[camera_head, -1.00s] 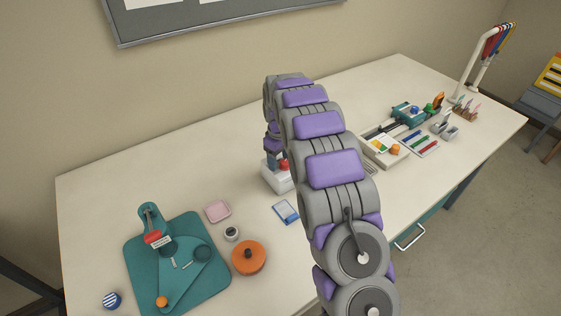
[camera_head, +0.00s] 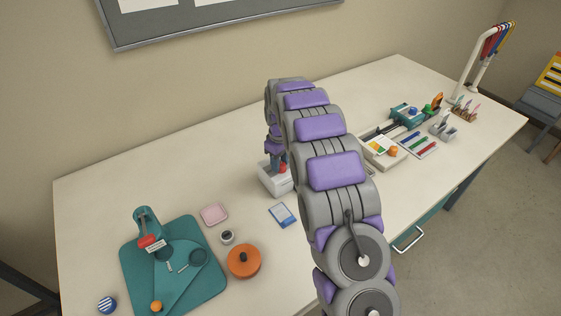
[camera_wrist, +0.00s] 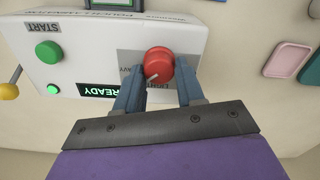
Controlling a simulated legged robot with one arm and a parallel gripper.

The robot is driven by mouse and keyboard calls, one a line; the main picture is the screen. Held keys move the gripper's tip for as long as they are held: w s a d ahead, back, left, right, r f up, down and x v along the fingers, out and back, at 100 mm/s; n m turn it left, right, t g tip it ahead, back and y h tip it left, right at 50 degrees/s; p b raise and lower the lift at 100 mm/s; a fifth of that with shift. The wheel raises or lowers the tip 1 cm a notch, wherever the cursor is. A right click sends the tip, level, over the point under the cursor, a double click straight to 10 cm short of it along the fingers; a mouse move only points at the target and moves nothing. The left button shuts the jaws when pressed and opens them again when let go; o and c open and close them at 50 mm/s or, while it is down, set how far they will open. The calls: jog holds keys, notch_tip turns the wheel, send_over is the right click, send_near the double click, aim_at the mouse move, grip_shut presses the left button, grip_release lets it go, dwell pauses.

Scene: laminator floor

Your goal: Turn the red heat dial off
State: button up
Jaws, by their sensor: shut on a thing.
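The red heat dial (camera_wrist: 159,61) is on the front of the white laminator (camera_wrist: 110,55), seen upside down in the wrist view. A pale pointer mark on the dial faces the lower left of the picture. Labels beside it are partly hidden by my fingers. My gripper (camera_wrist: 159,78) has its two blue-grey fingers on either side of the dial, shut on it. In the head view the dial (camera_head: 283,168) shows as a small red spot on the white laminator (camera_head: 276,183). My arm hides much of the laminator there.
A green START button (camera_wrist: 48,52), a lit green lamp and a lit READY display (camera_wrist: 112,90) are near the dial. A blue card (camera_head: 283,215), pink pad (camera_head: 214,214), orange round object (camera_head: 244,261) and teal board (camera_head: 205,285) lie left and in front. A tray (camera_head: 382,150) stands right.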

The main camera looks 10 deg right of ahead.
jog(key=shift+s+f, duration=0.1)
jog(key=shift+s, duration=0.15)
jog(key=shift+p, duration=0.3)
jog(key=n+p, duration=0.2)
jog(key=shift+d+n+p, duration=0.1)
jog(key=shift+n+p, duration=0.2)
jog(key=shift+p, duration=0.05)
jog(key=shift+n+p, duration=1.45)
jog(key=shift+n, duration=0.45)
jog(key=o, duration=1)
jog(key=shift+w, duration=0.1)
